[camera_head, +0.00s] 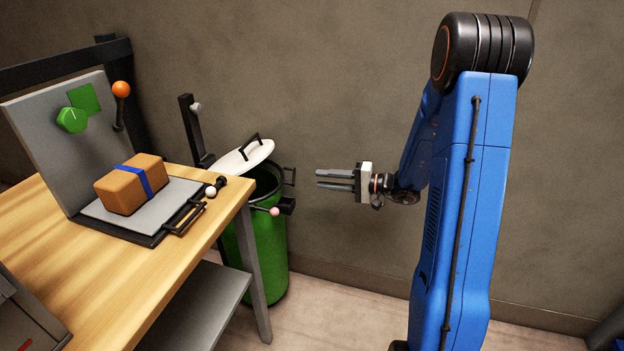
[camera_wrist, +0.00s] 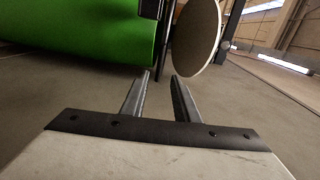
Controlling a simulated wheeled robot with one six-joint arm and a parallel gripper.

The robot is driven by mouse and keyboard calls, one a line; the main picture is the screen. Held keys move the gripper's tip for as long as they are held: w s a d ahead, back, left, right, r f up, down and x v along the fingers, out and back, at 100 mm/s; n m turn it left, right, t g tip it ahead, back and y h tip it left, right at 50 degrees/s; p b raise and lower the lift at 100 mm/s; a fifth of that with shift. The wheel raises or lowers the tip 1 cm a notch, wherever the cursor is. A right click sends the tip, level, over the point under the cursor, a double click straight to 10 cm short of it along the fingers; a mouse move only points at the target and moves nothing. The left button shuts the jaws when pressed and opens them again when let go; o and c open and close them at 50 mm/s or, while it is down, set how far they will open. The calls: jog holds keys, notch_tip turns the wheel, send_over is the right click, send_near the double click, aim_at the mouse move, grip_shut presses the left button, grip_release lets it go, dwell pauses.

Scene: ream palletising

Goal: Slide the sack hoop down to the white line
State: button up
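A green bin (camera_head: 262,245) stands on the floor beside the table. A dark hoop (camera_head: 268,187) with a small handle (camera_head: 290,176) on its right sits at the bin's mouth. A white lid (camera_head: 243,158) with a black handle is tilted open above it. My gripper (camera_head: 319,179) is to the right of the hoop, apart from it, with its fingers pointing left. The fingers are parted and empty. In the wrist view the bin (camera_wrist: 80,32) lies ahead to the left and the lid (camera_wrist: 196,36) ahead to the right. I cannot make out a white line.
A wooden table (camera_head: 130,270) at the left holds a grey plate fixture (camera_head: 60,140) and an orange-brown block (camera_head: 120,192) with a blue band. A dark post (camera_head: 190,135) rises behind the bin. The space between my gripper and the bin looks clear.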

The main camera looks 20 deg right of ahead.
jog(key=v, duration=0.6)
jog(key=shift+d, duration=0.1)
dwell(0.3)
jog(key=shift+s, duration=0.1)
jog(key=s+a+r+n+g+h, duration=0.2)
jog(key=s+a+r+n+g, duration=0.15)
jog(key=s+a, duration=0.45)
jog(key=s+a+r+n+g+h, duration=0.1)
jog(key=s+a+r+n+g, duration=0.1)
jog(key=s+a+g, duration=0.55)
jog(key=s+d+r+t+h, duration=0.1)
jog(key=s+d+t+h, duration=0.1)
jog(key=s, duration=0.4)
jog(key=s+d+r+n+t+h, duration=0.1)
jog(key=s+d+t+h, duration=0.1)
jog(key=s+h, duration=0.3)
jog(key=s+d+r+t+h, duration=0.2)
jog(key=s+d+h, duration=0.1)
jog(key=s, duration=0.4)
jog(key=shift+d+h, duration=0.3)
jog(key=shift+d, duration=0.35)
jog(key=shift+w+r+n, duration=0.1)
jog(key=shift+n, duration=0.15)
